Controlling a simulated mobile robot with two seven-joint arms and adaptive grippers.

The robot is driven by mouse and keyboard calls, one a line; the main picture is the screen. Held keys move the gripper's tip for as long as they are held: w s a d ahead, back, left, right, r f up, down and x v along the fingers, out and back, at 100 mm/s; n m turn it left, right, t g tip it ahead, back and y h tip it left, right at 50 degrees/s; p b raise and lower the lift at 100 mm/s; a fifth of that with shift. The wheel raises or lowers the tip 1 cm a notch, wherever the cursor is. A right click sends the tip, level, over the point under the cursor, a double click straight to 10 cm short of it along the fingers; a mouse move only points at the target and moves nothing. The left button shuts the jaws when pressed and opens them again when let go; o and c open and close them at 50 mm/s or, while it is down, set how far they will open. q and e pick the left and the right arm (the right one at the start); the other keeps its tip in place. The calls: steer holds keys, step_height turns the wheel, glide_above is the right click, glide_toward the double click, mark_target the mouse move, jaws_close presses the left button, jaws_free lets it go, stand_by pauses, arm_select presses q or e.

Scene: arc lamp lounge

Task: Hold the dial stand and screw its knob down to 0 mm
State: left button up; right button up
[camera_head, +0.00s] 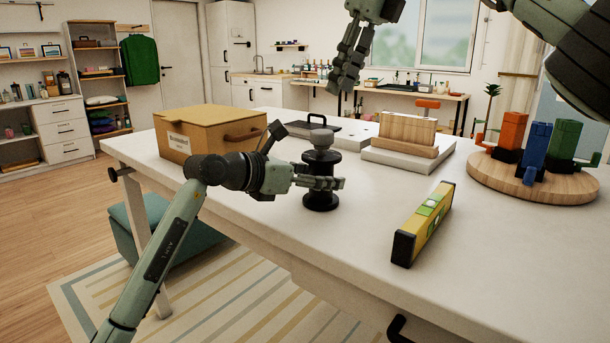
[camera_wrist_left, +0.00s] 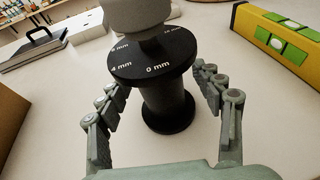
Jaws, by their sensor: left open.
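The dial stand (camera_head: 320,166) is black and spool-shaped and stands upright on the white table. Its grey knob (camera_head: 321,139) sits on top and also shows, cut off, in the left wrist view (camera_wrist_left: 136,16). The stand's top disc (camera_wrist_left: 152,62) carries white marks, with 0 mm and 4 mm facing the wrist camera. I see no clear pointer on the knob. My left gripper (camera_head: 326,184) is open, its fingers on either side of the stand's waist with gaps showing. My right gripper (camera_head: 345,88) hangs above and behind the stand, fingers down, apart from the knob; its opening is unclear.
A yellow spirit level (camera_head: 424,222) lies right of the stand. A cardboard box (camera_head: 209,136) stands to the left. Wooden blocks on a pale slab (camera_head: 398,158) and a round wooden board (camera_head: 533,185) with coloured pieces are further right. The table front is clear.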

arm_select(q)
steer(key=shift+w+d+f, duration=0.1)
steer(key=shift+w+d, duration=0.15)
steer(key=shift+d, duration=0.05)
steer(key=shift+c, duration=0.4)
jaws_close()
stand_by(0.4)
